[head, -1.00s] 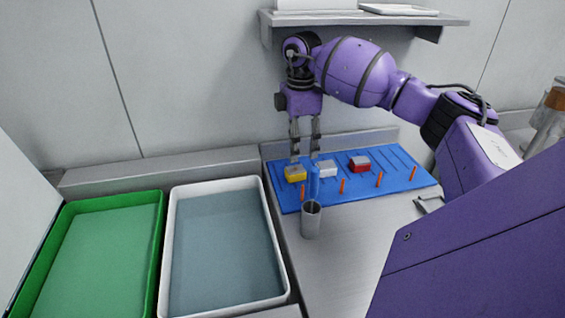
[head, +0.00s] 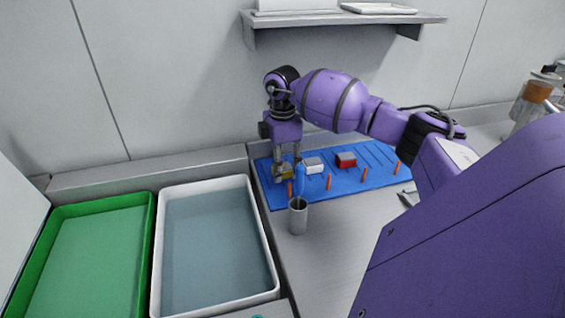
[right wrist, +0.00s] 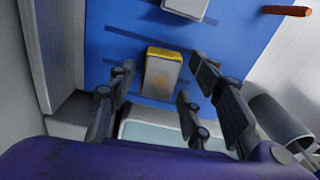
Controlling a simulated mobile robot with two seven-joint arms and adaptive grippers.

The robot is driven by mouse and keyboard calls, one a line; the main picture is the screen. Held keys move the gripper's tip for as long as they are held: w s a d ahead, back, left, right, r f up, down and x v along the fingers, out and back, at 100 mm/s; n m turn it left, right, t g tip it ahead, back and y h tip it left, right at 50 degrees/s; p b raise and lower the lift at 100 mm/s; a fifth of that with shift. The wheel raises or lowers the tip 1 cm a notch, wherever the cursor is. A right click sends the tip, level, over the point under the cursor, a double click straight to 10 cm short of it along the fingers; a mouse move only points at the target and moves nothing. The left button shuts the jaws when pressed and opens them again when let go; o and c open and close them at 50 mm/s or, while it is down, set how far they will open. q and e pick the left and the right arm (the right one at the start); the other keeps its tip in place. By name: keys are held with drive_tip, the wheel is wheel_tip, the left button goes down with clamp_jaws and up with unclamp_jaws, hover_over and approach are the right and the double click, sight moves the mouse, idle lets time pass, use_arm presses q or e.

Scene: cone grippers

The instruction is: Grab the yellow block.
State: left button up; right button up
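The yellow block (head: 287,172) lies on the blue board, partly hidden by my right gripper (head: 286,170) in the head view. In the right wrist view the yellow block (right wrist: 162,75) shows a yellow end and a greyish upper face. My right gripper (right wrist: 163,68) is open, with one finger on each side of the block and a visible gap on both sides. I cannot tell how far the fingertips are from the board. My left gripper is not in view.
The blue board (head: 378,157) also holds a white block (head: 314,164), a red block (head: 346,159) and several orange pegs. A metal cup (head: 298,218) with a blue item stands in front. White (head: 213,302) and green (head: 148,230) trays lie left. A shelf (head: 345,18) is above.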

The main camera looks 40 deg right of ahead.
drive_tip(key=c, duration=0.8)
drive_tip(key=shift+c, duration=0.6)
drive_tip(key=shift+r, duration=0.15)
